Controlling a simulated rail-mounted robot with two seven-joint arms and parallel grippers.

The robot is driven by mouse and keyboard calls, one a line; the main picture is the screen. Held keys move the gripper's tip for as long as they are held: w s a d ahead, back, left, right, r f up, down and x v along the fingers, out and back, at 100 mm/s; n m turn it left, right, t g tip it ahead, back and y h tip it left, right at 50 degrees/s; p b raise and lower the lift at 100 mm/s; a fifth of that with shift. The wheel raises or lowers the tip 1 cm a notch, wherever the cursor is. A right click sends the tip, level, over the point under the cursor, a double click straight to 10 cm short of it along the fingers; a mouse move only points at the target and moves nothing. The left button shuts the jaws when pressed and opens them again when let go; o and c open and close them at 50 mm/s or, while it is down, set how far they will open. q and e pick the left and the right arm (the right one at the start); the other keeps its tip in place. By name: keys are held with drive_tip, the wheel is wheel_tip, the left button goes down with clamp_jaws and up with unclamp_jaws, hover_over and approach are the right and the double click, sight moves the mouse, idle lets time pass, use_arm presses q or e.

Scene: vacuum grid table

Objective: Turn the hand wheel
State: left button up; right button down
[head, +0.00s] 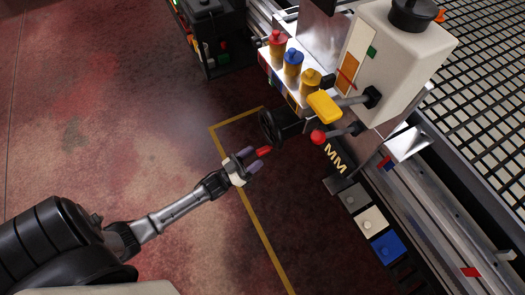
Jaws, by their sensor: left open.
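The black hand wheel (269,127) stands on the near side of the machine, seen nearly edge-on. A red grip (263,151) shows just below its rim; I cannot tell for sure that it joins the wheel. My left gripper (251,160) reaches in from the lower left. Its two purple-grey fingers are apart, and they point toward the red grip. The grip's near end lies close to the fingertips; I cannot tell whether they touch. My right gripper is out of the picture.
A yellow lever (324,106) and a red ball knob (318,136) stick out right of the wheel. Red, blue and yellow-topped cylinders (293,62) stand above it. The grid table (480,100) lies at the right. The floor at left is clear, with a yellow line (262,232).

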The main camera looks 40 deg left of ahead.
sight(262, 151)
use_arm(q)
drive_tip(key=shift+b+x, duration=0.45)
drive_tip(key=shift+x, duration=1.7)
clamp_jaws()
